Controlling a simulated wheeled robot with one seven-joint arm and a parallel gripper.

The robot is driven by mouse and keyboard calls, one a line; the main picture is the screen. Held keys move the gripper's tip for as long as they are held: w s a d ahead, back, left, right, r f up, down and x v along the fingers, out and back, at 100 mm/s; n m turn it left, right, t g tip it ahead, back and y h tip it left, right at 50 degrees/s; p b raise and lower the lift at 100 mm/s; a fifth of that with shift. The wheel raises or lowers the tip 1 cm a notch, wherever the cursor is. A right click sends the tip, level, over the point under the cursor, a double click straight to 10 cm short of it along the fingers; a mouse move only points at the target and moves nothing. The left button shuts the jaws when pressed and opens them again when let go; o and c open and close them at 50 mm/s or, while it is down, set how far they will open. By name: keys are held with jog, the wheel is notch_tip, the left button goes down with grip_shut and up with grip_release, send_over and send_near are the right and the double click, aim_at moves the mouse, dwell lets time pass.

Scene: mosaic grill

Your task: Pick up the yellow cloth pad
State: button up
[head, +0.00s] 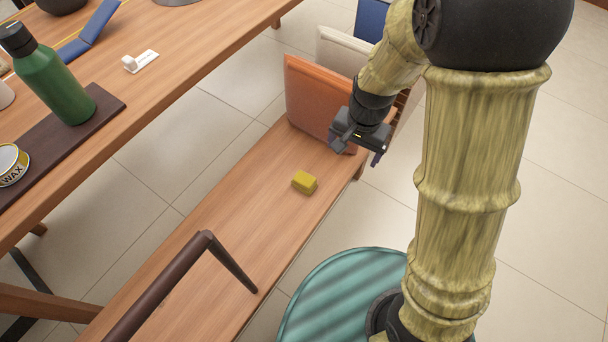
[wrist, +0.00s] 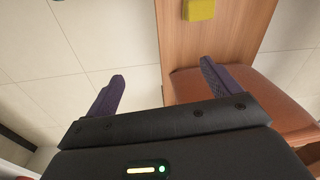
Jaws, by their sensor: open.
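The yellow cloth pad (head: 304,182) is a small folded block lying on the wooden bench (head: 215,235). It also shows at the top edge of the wrist view (wrist: 200,9), partly cut off. My gripper (head: 358,147) is above the bench's far right end, up and to the right of the pad in the head view, and apart from it. In the wrist view its two purple fingers (wrist: 163,92) are spread wide with nothing between them.
An orange cushion or bag (head: 312,95) stands on the bench beside my gripper. A dark brown bar (head: 160,290) rises at the bench's near end. The table (head: 190,50) at left holds a green bottle (head: 55,85) and a wax tin (head: 12,165). The bench around the pad is clear.

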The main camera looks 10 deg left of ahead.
jog(key=a+f+m+p, duration=0.1)
jog(key=a+f+p, duration=0.1)
jog(key=a, duration=0.9)
jog(key=shift+m+g+h+p, duration=0.3)
jog(key=shift+g+p, duration=0.1)
jog(key=shift+w, duration=0.1)
jog(key=b, duration=0.5)
send_over(304, 179)
jog(key=f, duration=1.1)
jog(key=shift+d+f, duration=0.3)
jog(key=shift+f, duration=0.2)
jog(key=shift+f, duration=0.1)
jog(key=f, duration=0.1)
jog(key=f+b, duration=0.1)
jog(key=f, duration=0.1)
jog(key=f+b, duration=0.1)
jog(key=f, duration=0.1)
jog(key=shift+a+f, duration=0.1)
jog(key=shift+a, duration=0.15)
